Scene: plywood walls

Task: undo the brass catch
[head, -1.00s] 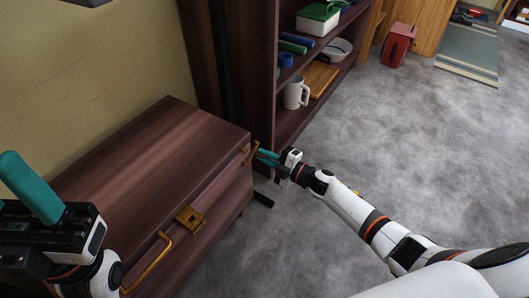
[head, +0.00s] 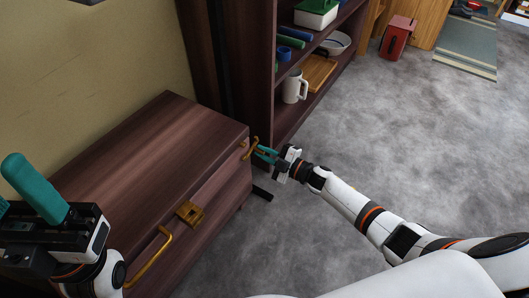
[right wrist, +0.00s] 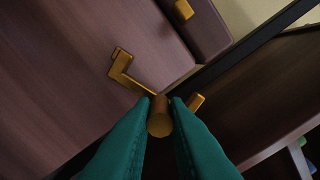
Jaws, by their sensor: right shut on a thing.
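The brass catch (head: 190,213) sits at the middle of the dark wooden chest's front edge. My right gripper (head: 264,155) is at the chest's far right corner, away from that catch. Its teal fingers are shut on a brass handle (head: 253,148). In the right wrist view the fingertips (right wrist: 164,112) hold the handle's round bar end, and its angled arm (right wrist: 124,70) runs to the wood. My left gripper (head: 22,192) is empty above the chest's left end, its teal fingers apart; one is cut by the picture edge.
The chest (head: 150,150) has a second brass handle (head: 150,258) at its near left. A small brass piece (right wrist: 182,10) shows on another wooden panel. A shelf unit (head: 262,70) with a white mug (head: 293,88) stands behind. Open grey floor (head: 400,140) lies to the right.

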